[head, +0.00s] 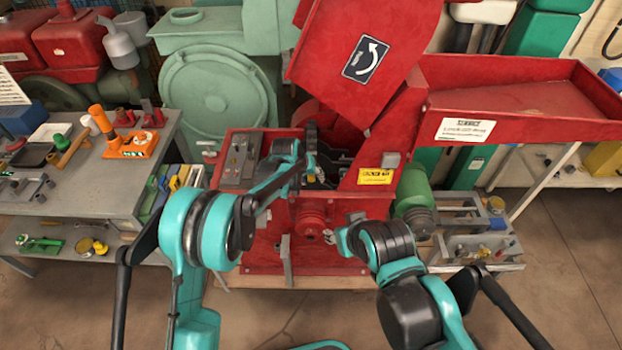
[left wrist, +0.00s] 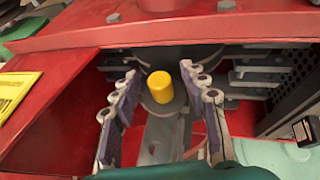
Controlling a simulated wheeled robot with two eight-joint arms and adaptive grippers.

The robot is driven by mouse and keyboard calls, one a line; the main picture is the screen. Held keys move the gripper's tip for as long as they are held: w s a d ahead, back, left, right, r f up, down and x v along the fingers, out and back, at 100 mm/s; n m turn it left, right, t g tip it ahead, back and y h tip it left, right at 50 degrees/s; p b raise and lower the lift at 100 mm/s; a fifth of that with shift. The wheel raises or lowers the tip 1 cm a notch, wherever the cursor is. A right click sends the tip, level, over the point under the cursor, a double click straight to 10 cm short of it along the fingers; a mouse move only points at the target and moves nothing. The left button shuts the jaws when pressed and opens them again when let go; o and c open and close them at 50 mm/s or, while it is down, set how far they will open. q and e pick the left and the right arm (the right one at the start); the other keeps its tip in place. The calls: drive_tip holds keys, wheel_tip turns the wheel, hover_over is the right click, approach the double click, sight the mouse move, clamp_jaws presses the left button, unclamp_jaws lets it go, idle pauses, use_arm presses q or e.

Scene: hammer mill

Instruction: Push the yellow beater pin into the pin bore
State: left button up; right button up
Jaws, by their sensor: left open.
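The yellow beater pin (left wrist: 162,87) stands out of a round grey metal part (left wrist: 163,107) inside the red mill, in the left wrist view. Its rounded end faces my camera. My left gripper (left wrist: 161,80) is open, with one finger on each side of the pin and a gap on both sides. The pin bore is not clearly visible; the pin's lower end is hidden.
The red mill housing (head: 372,205) walls the opening, with the raised red cover (head: 362,50) above. Grey plates (left wrist: 248,75) and a dark perforated screen (left wrist: 290,85) lie right of the pin. A grey bench (head: 95,178) with tools stands left.

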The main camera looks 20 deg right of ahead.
use_arm(q)
drive_tip(key=v, duration=1.2)
drive_tip(key=shift+a, duration=0.1)
drive_tip(key=s+a+r+t+y, duration=0.1)
drive_tip(key=s+a+r, duration=0.25)
drive_tip(key=a, duration=0.25)
drive_tip(key=s+a+r+n, duration=0.1)
drive_tip(key=s+a+r, duration=0.25)
drive_tip(key=a, duration=0.35)
drive_tip(key=s+a+r+t+y, duration=0.1)
drive_tip(key=s+a+r, duration=0.25)
drive_tip(key=a, duration=0.25)
drive_tip(key=s+a+f+y, duration=0.1)
drive_tip(key=s+a+f, duration=0.1)
drive_tip(key=s+a, duration=0.4)
drive_tip(key=s+a+f+n+t+y, duration=0.1)
drive_tip(key=s+a+f, duration=0.1)
drive_tip(key=s+a, duration=0.5)
drive_tip(key=s, duration=0.4)
drive_tip(key=shift+a+f+n+t, duration=0.25)
drive_tip(key=shift+a+n+t, duration=0.05)
